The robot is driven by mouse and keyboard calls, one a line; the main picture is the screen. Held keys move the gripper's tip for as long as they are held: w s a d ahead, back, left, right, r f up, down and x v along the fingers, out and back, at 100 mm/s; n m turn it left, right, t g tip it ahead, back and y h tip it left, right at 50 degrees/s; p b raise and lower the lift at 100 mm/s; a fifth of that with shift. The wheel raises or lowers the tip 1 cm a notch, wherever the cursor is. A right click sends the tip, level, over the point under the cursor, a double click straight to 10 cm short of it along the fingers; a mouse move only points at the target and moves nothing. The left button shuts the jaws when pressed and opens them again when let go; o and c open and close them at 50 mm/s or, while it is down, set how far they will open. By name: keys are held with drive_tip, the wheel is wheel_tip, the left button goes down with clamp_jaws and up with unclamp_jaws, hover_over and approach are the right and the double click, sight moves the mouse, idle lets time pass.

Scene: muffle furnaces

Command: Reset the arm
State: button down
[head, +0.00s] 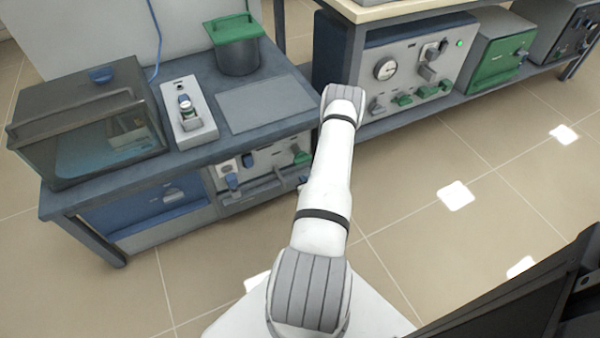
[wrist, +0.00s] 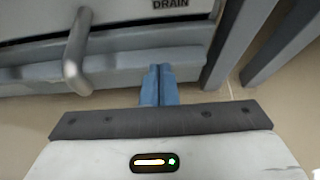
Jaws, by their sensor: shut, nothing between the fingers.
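My gripper (wrist: 159,84) shows in the wrist view as two blue fingers pressed together, shut and empty. It points at the lower front of a grey cabinet with a bent metal handle (wrist: 77,55) to the left and the word DRAIN above. I cannot tell whether the fingertips touch the cabinet. In the head view my white arm reaches up the middle, beside the right end of the grey bench. My gripper is hidden there behind the arm.
The grey bench (head: 265,127) carries a glass tank (head: 85,125), a small device (head: 188,112) and a green-lidded pot (head: 238,55). The tiled floor (head: 430,160) at right is clear.

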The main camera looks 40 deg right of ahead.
drive_tip(key=p+v, duration=0.2)
drive_tip(key=v, duration=0.6)
drive_tip(key=shift+d, duration=0.1)
drive_tip(key=w+a+r+n+y+p, duration=0.3)
drive_tip(key=w+a+r+n+y, duration=0.15)
drive_tip(key=r, duration=0.65)
drive_tip(key=w+a+r+n+y+p, duration=0.35)
drive_tip(key=a+r, duration=0.25)
drive_tip(key=r, duration=0.5)
drive_tip(key=w+a+r+n+y+p, duration=0.25)
drive_tip(key=w+a+r+n, duration=0.25)
drive_tip(key=r, duration=0.6)
drive_tip(key=s+a+r+n+g+y+p, duration=0.1)
drive_tip(key=s+a+r+n+g+p, duration=0.4)
drive_tip(key=a+r+n, duration=0.6)
drive_tip(key=s+a+r+n+g+y+p, duration=0.1)
drive_tip(key=s+a+r+n+g+p, duration=0.55)
drive_tip(key=r, duration=0.85)
drive_tip(key=s+r+n+t+h+p, duration=0.1)
drive_tip(key=s+r+n+h+p, duration=0.2)
drive_tip(key=r, duration=0.6)
drive_tip(key=s+a+r+n+t+h+p, duration=0.1)
drive_tip(key=s+r+n+h+p, duration=0.3)
drive_tip(key=r, duration=0.5)
drive_tip(key=shift+s+a+n+t+h, duration=0.35)
drive_tip(key=shift+s+n+h, duration=0.5)
drive_tip(key=shift+s+n, duration=0.25)
